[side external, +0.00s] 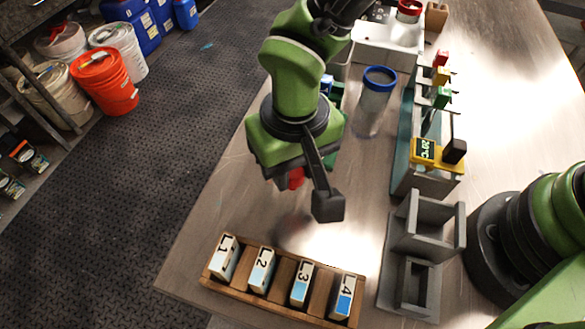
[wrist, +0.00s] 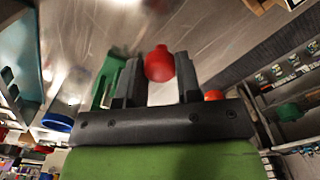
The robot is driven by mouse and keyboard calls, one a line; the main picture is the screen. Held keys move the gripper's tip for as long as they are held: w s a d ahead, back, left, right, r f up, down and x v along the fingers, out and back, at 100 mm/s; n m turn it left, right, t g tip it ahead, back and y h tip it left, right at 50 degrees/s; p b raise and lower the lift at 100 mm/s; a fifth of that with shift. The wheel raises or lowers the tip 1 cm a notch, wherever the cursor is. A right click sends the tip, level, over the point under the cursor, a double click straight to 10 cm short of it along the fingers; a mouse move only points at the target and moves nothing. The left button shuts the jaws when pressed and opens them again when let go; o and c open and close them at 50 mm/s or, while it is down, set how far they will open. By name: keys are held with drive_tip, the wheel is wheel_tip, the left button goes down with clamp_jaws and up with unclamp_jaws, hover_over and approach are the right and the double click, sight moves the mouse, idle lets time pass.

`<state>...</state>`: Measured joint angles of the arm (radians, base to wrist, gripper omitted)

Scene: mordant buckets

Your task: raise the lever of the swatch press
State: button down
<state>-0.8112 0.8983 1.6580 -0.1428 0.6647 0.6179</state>
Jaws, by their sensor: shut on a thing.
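The red knob (wrist: 159,66) of the press lever sits between the two dark fingers of my gripper (wrist: 160,80) in the wrist view. My gripper is shut on it. In the side view a bit of the red knob (side external: 296,179) shows below my green wrist, and the fingers are mostly hidden there. The swatch press appears as a green frame (wrist: 106,82) left of the fingers in the wrist view. In the side view only a green part of it (side external: 336,98) shows behind my arm. The lever's angle is hidden.
A wooden rack (side external: 280,294) with labelled blocks L1 to L4 stands at the front edge. A blue-rimmed clear cylinder (side external: 374,103) stands behind, right of my arm. A grey holder (side external: 408,280) and a fixture with a yellow 20°C display (side external: 424,150) line the right side.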

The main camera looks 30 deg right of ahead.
drive_tip(key=shift+w+d+r, duration=0.35)
drive_tip(key=shift+r, duration=0.2)
drive_tip(key=shift+w+d+r, duration=0.3)
drive_tip(key=shift+d+r, duration=0.05)
drive_tip(key=shift+r, duration=0.2)
drive_tip(key=shift+w+d+r, duration=0.35)
drive_tip(key=shift+d+r, duration=0.1)
drive_tip(key=shift+d, duration=0.05)
drive_tip(key=c, duration=0.8)
unclamp_jaws()
drive_tip(key=shift+r, duration=5.1)
